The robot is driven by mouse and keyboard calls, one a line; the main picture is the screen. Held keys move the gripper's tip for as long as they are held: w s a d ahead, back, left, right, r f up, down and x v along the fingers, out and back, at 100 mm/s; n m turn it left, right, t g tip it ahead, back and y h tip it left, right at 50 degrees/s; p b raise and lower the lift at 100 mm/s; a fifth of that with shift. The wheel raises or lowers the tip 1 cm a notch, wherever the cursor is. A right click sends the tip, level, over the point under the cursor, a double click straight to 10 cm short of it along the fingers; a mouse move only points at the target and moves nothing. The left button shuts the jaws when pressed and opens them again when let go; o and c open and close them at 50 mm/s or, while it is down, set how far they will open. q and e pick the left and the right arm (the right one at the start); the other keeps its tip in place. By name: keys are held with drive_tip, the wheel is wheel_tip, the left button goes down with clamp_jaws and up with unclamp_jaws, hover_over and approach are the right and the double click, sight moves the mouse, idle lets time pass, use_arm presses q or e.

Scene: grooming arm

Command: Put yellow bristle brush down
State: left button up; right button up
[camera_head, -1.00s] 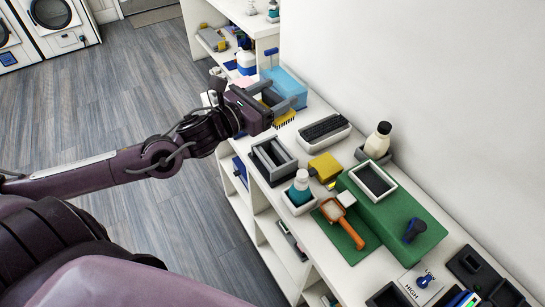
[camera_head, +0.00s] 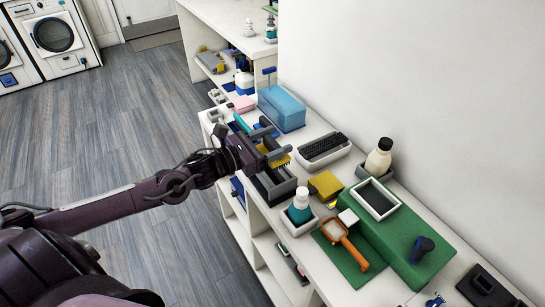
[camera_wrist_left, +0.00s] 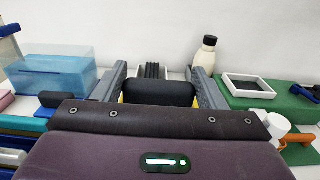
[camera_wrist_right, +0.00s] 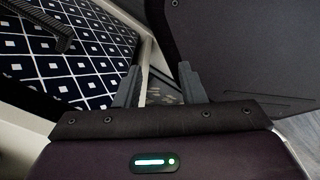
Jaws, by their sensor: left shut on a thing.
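My left gripper (camera_head: 270,146) is shut on the yellow bristle brush (camera_head: 279,160), which has a yellow body with bristles pointing down. It hangs over the far end of a dark grey open holder (camera_head: 283,190) on the white shelf top. I cannot tell whether the bristles touch the holder. In the left wrist view the brush's black handle (camera_wrist_left: 160,93) lies between the two grey fingers, with a little yellow at its sides. My right gripper (camera_wrist_right: 160,82) shows only in the right wrist view, with its fingers apart and nothing between them.
Close by stand a grey tray with a black brush (camera_head: 324,147), a yellow block (camera_head: 325,185), a white-teal bottle (camera_head: 299,206) and a translucent blue box (camera_head: 282,107). A green mat (camera_head: 345,255) holds an orange-handled brush (camera_head: 346,240). A cream bottle (camera_head: 378,157) stands near the wall.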

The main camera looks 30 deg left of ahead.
use_arm(q)
wheel_tip(320, 180, down, 6)
drive_tip(key=shift+r, duration=0.25)
drive_tip(key=shift+f, duration=0.2)
drive_tip(key=o, duration=1.1)
drive_tip(key=shift+r, duration=0.15)
drive_tip(key=shift+r, duration=0.1)
drive_tip(key=p+v, duration=0.1)
drive_tip(key=v, duration=1.1)
